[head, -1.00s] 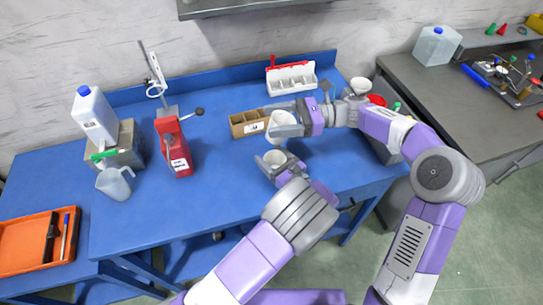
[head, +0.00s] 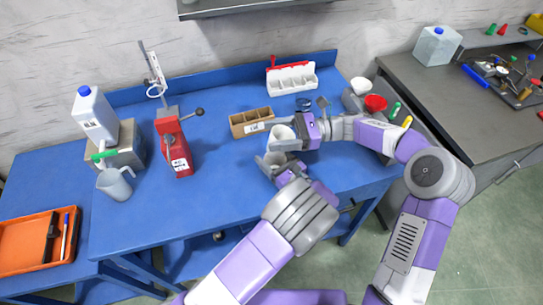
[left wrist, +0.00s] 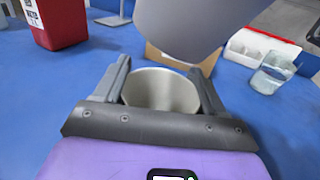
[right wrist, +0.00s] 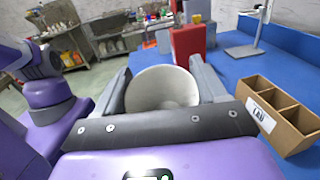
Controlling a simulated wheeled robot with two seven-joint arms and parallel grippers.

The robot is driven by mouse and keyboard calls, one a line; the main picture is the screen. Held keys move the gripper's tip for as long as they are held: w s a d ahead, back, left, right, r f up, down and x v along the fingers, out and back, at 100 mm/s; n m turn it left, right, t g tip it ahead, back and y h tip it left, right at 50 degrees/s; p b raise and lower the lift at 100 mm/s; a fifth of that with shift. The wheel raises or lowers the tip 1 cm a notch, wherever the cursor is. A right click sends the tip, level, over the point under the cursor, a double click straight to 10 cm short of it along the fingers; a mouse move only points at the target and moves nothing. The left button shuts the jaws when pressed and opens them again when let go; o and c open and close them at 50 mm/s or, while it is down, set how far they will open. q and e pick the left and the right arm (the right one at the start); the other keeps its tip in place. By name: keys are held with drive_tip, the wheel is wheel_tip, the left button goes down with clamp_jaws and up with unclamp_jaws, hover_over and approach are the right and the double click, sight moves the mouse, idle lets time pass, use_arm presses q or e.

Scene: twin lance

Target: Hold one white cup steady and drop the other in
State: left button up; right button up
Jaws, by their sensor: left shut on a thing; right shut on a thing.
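My left gripper (head: 276,168) is shut on a white cup (head: 271,159), held upright over the front of the blue table. In the left wrist view this cup (left wrist: 160,91) shows an empty inside between the fingers. My right gripper (head: 291,140) is shut on the other white cup (head: 282,134), which is just above and behind the first. In the left wrist view that cup (left wrist: 185,25) hangs over the held cup's far side, apart from its rim. In the right wrist view its open mouth (right wrist: 162,88) shows between the fingers.
A brown divided box (head: 250,122) stands behind the cups, a white divided tray (head: 292,78) farther back. A clear glass (left wrist: 272,74) stands close by. A red press (head: 175,150) and a jug (head: 115,183) stand left. Blue table is clear between press and cups.

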drive_tip(key=shift+f, duration=2.75)
drive_tip(key=o, duration=1.1)
drive_tip(key=shift+r, duration=0.1)
drive_tip(key=d, duration=0.4)
drive_tip(key=w+d, duration=0.1)
drive_tip(key=d, duration=0.3)
drive_tip(key=w+d, duration=0.1)
drive_tip(key=d, duration=0.3)
drive_tip(key=shift+w, duration=0.1)
use_arm(q)
drive_tip(key=o, duration=1.1)
use_arm(e)
drive_tip(key=shift+a, duration=0.1)
